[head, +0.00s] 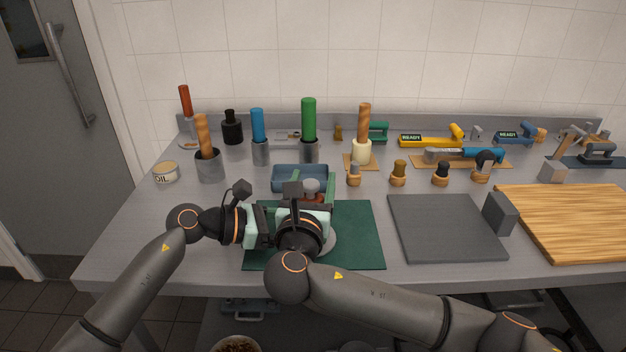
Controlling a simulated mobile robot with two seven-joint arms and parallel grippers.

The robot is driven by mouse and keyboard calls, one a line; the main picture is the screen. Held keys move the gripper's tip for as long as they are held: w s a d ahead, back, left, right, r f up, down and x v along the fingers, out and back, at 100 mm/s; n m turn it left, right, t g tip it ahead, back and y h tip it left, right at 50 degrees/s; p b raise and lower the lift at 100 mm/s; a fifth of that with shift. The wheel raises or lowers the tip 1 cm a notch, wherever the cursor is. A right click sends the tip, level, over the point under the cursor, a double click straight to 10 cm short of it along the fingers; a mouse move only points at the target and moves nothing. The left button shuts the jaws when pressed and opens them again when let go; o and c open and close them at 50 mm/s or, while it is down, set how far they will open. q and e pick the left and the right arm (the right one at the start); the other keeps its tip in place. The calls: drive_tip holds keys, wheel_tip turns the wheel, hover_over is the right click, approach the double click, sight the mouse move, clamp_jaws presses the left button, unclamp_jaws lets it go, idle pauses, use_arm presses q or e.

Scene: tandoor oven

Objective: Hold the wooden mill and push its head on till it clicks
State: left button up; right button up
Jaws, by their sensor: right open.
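A wooden mill (312,197) with a grey rounded top stands over the dark green mat (360,234). Only its upper part shows; my grippers and wrists hide the rest, so I cannot tell how its head sits on the body. My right gripper (314,211) is open, close in front of the mill. My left gripper (268,226) comes in from the left at the mill's lower left; its fingers are mostly hidden, and I cannot tell whether they hold the body.
A blue-grey tray (290,172) is just behind the mat. Several small wooden-based pieces, one a brown knob (398,171), stand behind right. A grey slab (445,228) and a wooden board (585,222) lie right.

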sight(310, 195)
drive_tip(key=shift+s+a, duration=0.2)
drive_tip(key=shift+s, duration=1.05)
drive_tip(key=shift+s+a, duration=0.15)
drive_tip(key=shift+s, duration=1.15)
drive_tip(key=shift+s+a, duration=0.2)
drive_tip(key=shift+s, duration=1.05)
drive_tip(key=shift+c, duration=0.2)
